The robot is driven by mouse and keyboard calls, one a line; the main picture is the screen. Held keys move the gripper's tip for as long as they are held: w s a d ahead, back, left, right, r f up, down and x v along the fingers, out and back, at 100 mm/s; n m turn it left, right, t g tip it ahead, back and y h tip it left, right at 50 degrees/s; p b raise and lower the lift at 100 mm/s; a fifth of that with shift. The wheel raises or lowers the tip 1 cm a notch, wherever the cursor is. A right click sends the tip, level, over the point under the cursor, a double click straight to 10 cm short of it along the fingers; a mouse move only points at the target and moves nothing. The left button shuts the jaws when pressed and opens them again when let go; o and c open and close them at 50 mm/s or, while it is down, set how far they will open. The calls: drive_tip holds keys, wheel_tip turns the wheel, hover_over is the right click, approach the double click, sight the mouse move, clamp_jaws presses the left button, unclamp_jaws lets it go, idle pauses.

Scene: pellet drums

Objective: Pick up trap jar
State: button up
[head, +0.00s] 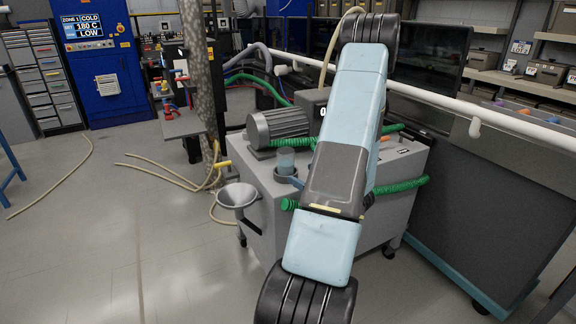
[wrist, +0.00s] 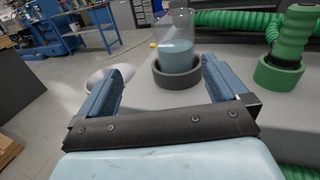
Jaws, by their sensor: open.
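The trap jar (wrist: 175,50) is a clear cylinder with pale blue-grey contents in its lower part. In the head view the jar (head: 286,162) sits on the grey wheeled cart (head: 262,184), left of my arm. My gripper (wrist: 165,68) is open, with its blue fingers spread and nothing between them. The jar is beyond the fingertips, roughly in line with the gap. In the head view my arm hides most of the gripper.
A green hose fitting (wrist: 290,40) stands right of the jar, with a ribbed green hose behind. A pale funnel (head: 238,196) hangs at the cart's left side. A grey motor (head: 278,127) is behind the jar. Floor at left is open, with loose hoses.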

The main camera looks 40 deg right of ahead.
sight(293, 167)
drive_tip(key=shift+m+h, duration=0.7)
drive_tip(key=shift+h, duration=0.1)
drive_tip(key=w, duration=0.2)
drive_tip(key=w+d+f, duration=0.1)
drive_tip(key=w, duration=0.2)
drive_tip(key=w+d, duration=0.1)
drive_tip(key=w, duration=0.1)
drive_tip(key=shift+w+f, duration=0.25)
drive_tip(key=shift+w+a+r, duration=0.1)
drive_tip(key=shift+w, duration=1.2)
drive_tip(key=shift+w+a, duration=0.1)
drive_tip(key=shift+w, duration=1.15)
drive_tip(key=shift+c, duration=0.5)
drive_tip(key=c, duration=1)
